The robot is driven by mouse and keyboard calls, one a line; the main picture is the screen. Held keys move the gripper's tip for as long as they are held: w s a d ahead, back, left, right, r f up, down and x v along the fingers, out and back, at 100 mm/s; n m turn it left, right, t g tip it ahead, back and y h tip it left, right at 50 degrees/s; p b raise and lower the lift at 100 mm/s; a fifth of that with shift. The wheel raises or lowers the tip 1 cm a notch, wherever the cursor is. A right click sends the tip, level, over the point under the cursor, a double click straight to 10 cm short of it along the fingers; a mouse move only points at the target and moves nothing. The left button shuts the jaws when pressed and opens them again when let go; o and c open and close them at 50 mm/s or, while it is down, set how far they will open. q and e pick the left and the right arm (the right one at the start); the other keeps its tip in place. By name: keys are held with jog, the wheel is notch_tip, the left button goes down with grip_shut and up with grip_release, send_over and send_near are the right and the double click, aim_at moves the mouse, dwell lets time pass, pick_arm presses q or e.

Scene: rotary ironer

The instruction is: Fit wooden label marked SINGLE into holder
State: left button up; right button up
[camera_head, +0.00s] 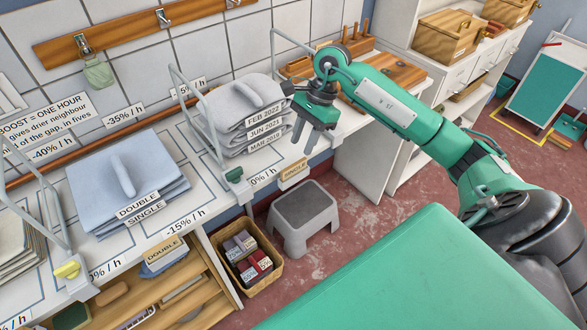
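The wooden label marked SINGLE (294,170) is at the front edge of the counter, right of a "0% / h" marking. Its face is turned outward and it looks slightly tilted in the picture. The holder behind it cannot be made out, so I cannot tell how firmly the label is seated. My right gripper (304,143) hangs above the label with its fingers pointing down. The fingers look spread, with a gap below them to the label and nothing visible between them. My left gripper is out of view.
A stack of grey folded cloths (248,112) marked with dates stands left of my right gripper. Blue-grey cloths (125,180) lie further left. A DOUBLE label (163,248) is on the counter front. A grey step stool (303,217) and a basket (246,262) stand below.

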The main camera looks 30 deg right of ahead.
aim_at(296, 163)
jog(key=x, duration=0.2)
jog(key=shift+a+f, duration=0.15)
jog(key=shift+f, duration=0.05)
jog(key=p+x, duration=0.2)
jog(key=x, duration=0.2)
jog(key=shift+s+f, duration=0.1)
jog(key=shift+f, duration=0.5)
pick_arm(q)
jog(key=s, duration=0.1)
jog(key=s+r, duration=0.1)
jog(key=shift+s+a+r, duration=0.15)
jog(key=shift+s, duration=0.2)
pick_arm(e)
grip_shut()
